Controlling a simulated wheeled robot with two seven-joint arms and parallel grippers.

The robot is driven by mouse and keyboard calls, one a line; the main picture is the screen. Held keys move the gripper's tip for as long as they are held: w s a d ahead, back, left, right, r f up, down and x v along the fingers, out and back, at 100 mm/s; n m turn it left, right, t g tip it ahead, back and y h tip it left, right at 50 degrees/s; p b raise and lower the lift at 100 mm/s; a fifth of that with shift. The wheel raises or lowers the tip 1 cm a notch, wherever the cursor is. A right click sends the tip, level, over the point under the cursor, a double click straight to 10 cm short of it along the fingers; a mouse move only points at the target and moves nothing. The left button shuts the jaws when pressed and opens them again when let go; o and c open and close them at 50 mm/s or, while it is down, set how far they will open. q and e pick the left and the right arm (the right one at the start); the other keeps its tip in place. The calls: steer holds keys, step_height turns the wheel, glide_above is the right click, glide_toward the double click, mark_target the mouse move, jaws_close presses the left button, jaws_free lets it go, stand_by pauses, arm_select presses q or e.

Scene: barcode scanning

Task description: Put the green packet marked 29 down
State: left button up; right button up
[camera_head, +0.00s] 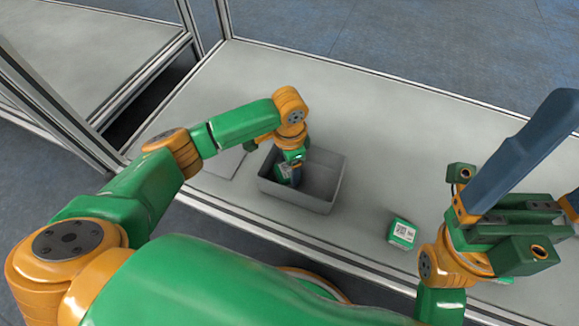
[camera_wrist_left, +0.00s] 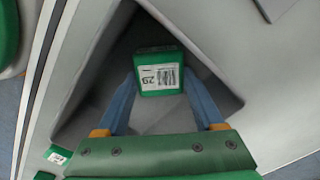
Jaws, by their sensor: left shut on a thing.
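The green packet marked 29 (camera_wrist_left: 160,75) has a white barcode label facing up in the left wrist view. My left gripper (camera_wrist_left: 158,88) has its two blue fingers on either side of the packet, shut on it. In the head view, my left gripper (camera_head: 290,172) reaches down into a grey bin (camera_head: 325,203), and the packet (camera_head: 283,173) shows partly inside the bin walls. Whether the packet touches the bin floor I cannot tell. My right gripper (camera_head: 540,150) is at the right with its blue fingers pointing up, apart and empty; one finger is cut off by the picture edge.
Another green packet with a white label (camera_head: 402,232) stands on the grey table (camera_head: 400,130), right of the bin. A flat grey plate (camera_head: 222,162) lies left of the bin. The table behind the bin is clear. A metal frame post (camera_head: 223,20) rises at the back left.

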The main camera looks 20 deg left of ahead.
arm_select(q)
steer(key=o, duration=1.5)
steer(key=shift+f, duration=0.1)
